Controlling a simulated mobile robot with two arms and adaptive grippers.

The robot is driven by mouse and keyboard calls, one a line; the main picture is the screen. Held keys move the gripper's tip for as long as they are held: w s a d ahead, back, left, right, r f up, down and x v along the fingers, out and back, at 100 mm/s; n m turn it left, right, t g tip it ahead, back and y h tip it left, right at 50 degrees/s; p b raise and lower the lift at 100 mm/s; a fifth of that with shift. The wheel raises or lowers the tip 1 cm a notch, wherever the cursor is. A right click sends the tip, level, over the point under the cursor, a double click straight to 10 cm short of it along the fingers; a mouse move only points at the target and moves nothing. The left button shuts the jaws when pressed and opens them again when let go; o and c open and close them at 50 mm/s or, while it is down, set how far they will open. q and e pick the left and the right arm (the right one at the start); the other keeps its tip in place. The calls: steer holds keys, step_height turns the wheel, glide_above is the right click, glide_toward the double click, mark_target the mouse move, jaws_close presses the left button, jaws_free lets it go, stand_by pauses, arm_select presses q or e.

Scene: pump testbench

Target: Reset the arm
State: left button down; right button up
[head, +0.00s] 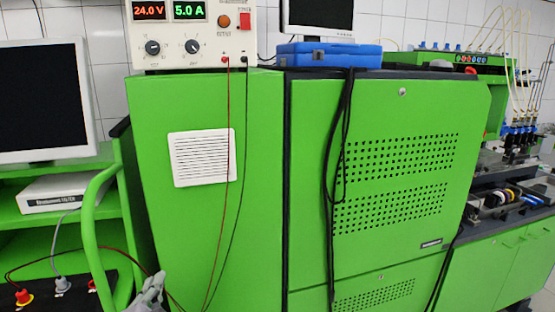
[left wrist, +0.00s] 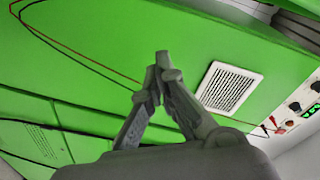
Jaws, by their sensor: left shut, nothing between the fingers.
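My left gripper (head: 152,290) shows at the bottom left of the head view, in front of the green cabinet (head: 265,150). In the left wrist view its fingertips (left wrist: 162,58) meet, and nothing is between them. The gripper is apart from the red and black leads, as far as I can see. My right gripper is in neither view.
A power supply (head: 190,35) reading 24.0 V and 5.0 A stands on the cabinet, with a red lead (head: 227,130) and a black lead hanging down its front. A blue case (head: 330,54) lies on top. A green tube handle (head: 90,225) and a monitor (head: 42,100) stand left.

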arm_select(q)
steer(key=s+f+n+g+h, duration=0.1)
steer(key=s+f+n+g, duration=0.1)
steer(key=s+f+g, duration=0.35)
steer(key=s+f+n+g, duration=0.25)
steer(key=s+f, duration=0.35)
steer(key=f, duration=0.5)
steer(key=s+d+f+n+g+h, duration=0.1)
steer(key=s+d+f+n+g, duration=0.15)
steer(key=s+f, duration=0.4)
steer(key=s+d+f+n+g+h, duration=0.1)
steer(key=s+f+g, duration=0.2)
steer(key=s, duration=0.6)
step_height(320, 180, down, 27)
steer(key=s+g, duration=0.1)
steer(key=s, duration=0.2)
steer(key=s+a+f+g, duration=0.1)
steer(key=s+a+f, duration=0.1)
steer(key=s+f, duration=1.2)
steer(key=shift+s+a, duration=0.35)
steer(key=shift+s, duration=0.25)
steer(key=shift+s+f, duration=0.1)
